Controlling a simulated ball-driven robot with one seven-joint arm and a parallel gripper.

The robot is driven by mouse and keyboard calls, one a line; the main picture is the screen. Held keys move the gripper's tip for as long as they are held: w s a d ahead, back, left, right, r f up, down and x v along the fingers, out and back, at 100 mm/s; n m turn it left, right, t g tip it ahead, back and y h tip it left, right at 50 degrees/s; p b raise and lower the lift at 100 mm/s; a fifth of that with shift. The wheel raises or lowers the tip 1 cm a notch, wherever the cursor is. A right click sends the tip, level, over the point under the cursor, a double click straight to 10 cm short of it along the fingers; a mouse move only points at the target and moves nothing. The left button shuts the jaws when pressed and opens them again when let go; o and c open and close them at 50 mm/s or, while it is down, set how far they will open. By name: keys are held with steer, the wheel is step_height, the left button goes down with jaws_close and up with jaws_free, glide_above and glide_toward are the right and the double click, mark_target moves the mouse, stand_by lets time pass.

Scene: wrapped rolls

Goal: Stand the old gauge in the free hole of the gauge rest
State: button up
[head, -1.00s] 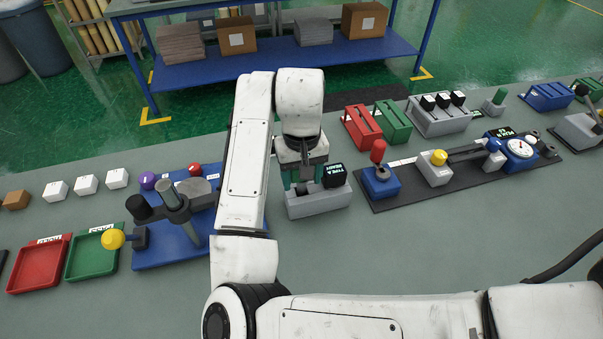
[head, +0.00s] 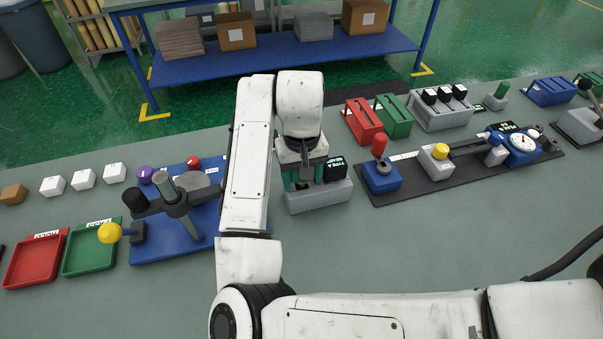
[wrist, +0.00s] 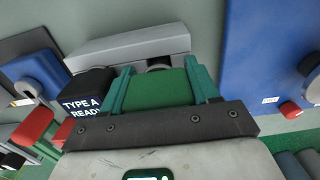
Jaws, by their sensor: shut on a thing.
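The gauge rest (head: 318,200) is a long light-grey block on the bench, also in the wrist view (wrist: 125,46). A black gauge labelled "TYPE A READY" (head: 335,169) stands at its right end, and it shows left of my fingers in the wrist view (wrist: 88,90). My gripper (head: 304,182) points down over the rest's left part, its teal fingers shut on a green block (wrist: 160,90), which I take as the old gauge. A dark round part (wrist: 159,64) shows just beyond the block, against the rest. I cannot tell whether it is shaft or hole.
A blue base with a dark lever fixture (head: 172,200) stands left of my arm. A dark mat (head: 465,168) with a red-knobbed block (head: 381,175) and a dial gauge (head: 521,146) lies right. Red and green slotted blocks stand behind. Bare bench lies in front of the rest.

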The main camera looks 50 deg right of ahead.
steer(key=o, duration=1.4)
steer(key=shift+f, duration=0.1)
step_height(320, 180, up, 11)
steer(key=shift+w+a+f+p, duration=0.1)
steer(key=shift+p, duration=0.75)
